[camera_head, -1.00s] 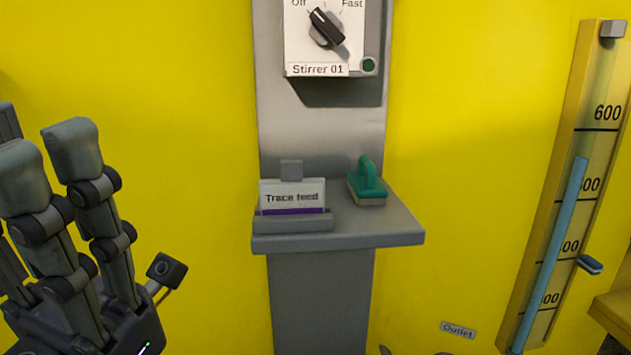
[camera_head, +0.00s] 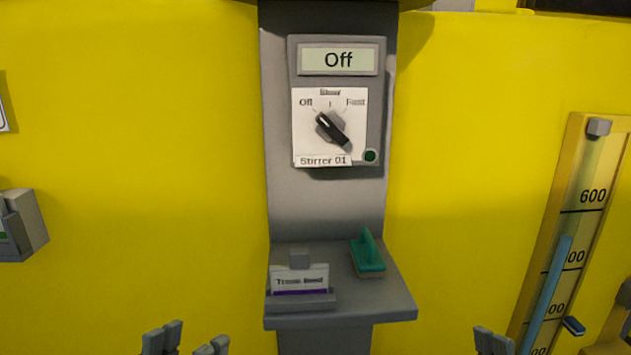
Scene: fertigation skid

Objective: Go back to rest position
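My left gripper (camera_head: 186,341) shows only by its dark fingertips at the bottom edge, left of the shelf. A gap parts the fingertips and nothing shows between them. My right gripper (camera_head: 493,342) shows only as a small bit of fingertips at the bottom edge, right of the shelf. The rest of it is cut off, so its opening cannot be told. Both are apart from the panel. The stirrer knob (camera_head: 333,129) on the Stirrer 01 panel has its white mark toward Off. The display (camera_head: 338,60) above it reads Off.
A grey shelf (camera_head: 390,300) juts from the column, bearing a Trace feed card (camera_head: 300,279) in a holder and a green-handled block (camera_head: 367,258). A level gauge (camera_head: 568,215) stands at right. A grey box (camera_head: 22,225) is at the left edge.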

